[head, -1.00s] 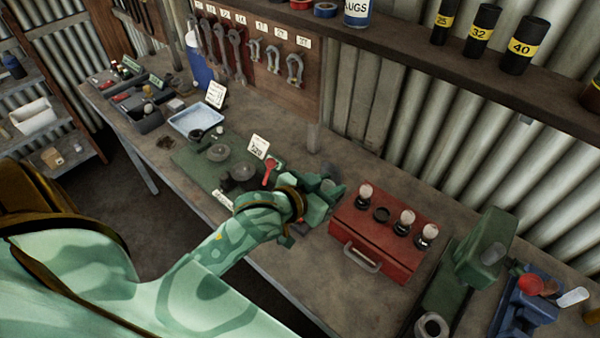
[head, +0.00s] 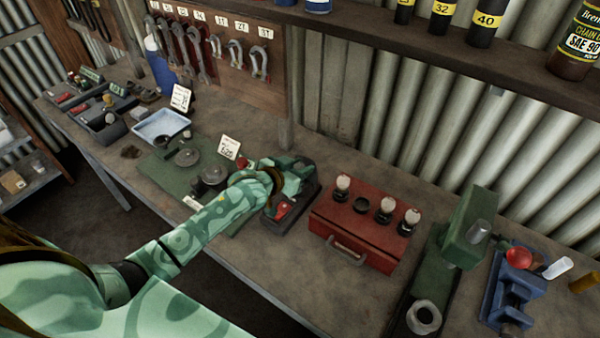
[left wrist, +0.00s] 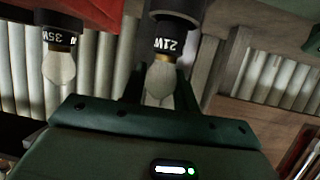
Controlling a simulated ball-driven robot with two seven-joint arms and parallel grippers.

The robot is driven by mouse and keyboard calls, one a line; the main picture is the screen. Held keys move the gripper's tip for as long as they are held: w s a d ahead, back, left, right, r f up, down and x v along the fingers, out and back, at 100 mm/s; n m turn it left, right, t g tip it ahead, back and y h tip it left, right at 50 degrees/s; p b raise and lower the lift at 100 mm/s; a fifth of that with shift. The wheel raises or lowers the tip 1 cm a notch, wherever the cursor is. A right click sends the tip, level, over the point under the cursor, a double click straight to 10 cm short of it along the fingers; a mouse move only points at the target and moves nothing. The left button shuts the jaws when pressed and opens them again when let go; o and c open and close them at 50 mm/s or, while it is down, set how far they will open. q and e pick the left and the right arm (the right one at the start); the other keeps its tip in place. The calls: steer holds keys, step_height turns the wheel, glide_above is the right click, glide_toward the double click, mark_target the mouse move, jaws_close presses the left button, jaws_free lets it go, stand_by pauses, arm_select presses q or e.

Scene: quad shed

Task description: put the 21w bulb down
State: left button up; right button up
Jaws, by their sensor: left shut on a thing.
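The 21w bulb (left wrist: 161,80) is between the fingers of my left gripper (left wrist: 160,85) in the left wrist view. Its glass is pale, its dark collar reads "21W", and a wider black cylinder sits at its base end. I cannot tell whether that cylinder is resting on something. In the head view my left gripper (head: 298,172) is at the left of the red box, above a dark block (head: 300,217), and hides the bulb. A 35W bulb (left wrist: 59,68) stands apart from it in the wrist view. My right gripper is not in view.
A green mat (head: 160,170) with round parts and a blue tray (head: 175,118) lie left.

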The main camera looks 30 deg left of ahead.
arm_select(q)
steer(key=shift+f, duration=0.7)
steer(key=o, duration=0.7)
steer(key=shift+f, duration=0.1)
steer(key=shift+r, duration=0.2)
steer(key=p+v, duration=0.2)
steer(key=v, duration=1)
steer(key=shift+f, duration=0.1)
